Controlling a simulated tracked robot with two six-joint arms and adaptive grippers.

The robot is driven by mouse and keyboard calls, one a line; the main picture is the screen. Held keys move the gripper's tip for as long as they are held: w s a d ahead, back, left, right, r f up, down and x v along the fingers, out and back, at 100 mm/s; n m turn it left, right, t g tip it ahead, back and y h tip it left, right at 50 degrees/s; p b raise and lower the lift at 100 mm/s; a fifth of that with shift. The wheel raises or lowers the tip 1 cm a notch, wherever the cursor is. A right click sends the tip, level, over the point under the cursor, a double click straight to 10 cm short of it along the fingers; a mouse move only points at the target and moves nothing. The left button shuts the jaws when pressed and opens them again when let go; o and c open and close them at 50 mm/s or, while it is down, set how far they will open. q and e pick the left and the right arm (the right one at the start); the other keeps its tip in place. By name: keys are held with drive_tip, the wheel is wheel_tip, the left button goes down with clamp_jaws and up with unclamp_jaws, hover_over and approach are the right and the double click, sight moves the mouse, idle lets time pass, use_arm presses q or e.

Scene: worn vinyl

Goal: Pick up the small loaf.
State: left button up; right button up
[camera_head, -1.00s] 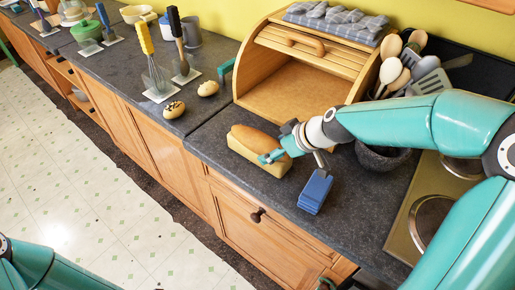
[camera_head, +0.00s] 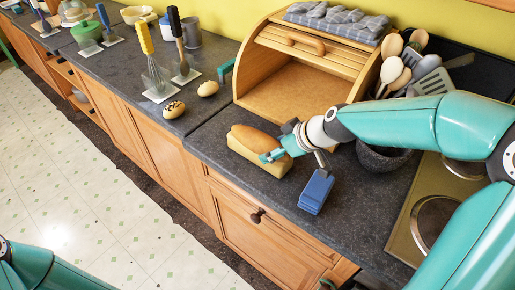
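The small loaf (camera_head: 252,157) has a brown rounded top and pale yellow sides. It lies on the dark counter in front of the open wooden bread box. My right gripper (camera_head: 277,151) is at the loaf's right end, with a teal fingertip over the near side of that end. The far finger is not clearly visible, so I cannot tell whether the gripper is closed on the loaf. The loaf looks to be resting on the counter. Of my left arm only a teal link shows at the lower left; its gripper is out of view.
The bread box (camera_head: 284,96) stands behind the loaf. A blue block-like tool (camera_head: 316,192) lies right of it, near a dark bowl (camera_head: 381,160) and a utensil holder. Two small buns (camera_head: 208,88) lie to the left. The counter's front edge is close to the loaf.

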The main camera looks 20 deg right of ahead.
drive_tip(key=c, duration=0.5)
drive_tip(key=shift+c, duration=0.2)
drive_tip(key=shift+w+r+p, duration=0.1)
drive_tip(key=shift+r+p, duration=0.2)
drive_tip(key=shift+r, duration=0.35)
drive_tip(key=shift+r, duration=0.15)
drive_tip(key=shift+r+p, duration=1.95)
drive_tip(key=shift+r, duration=0.9)
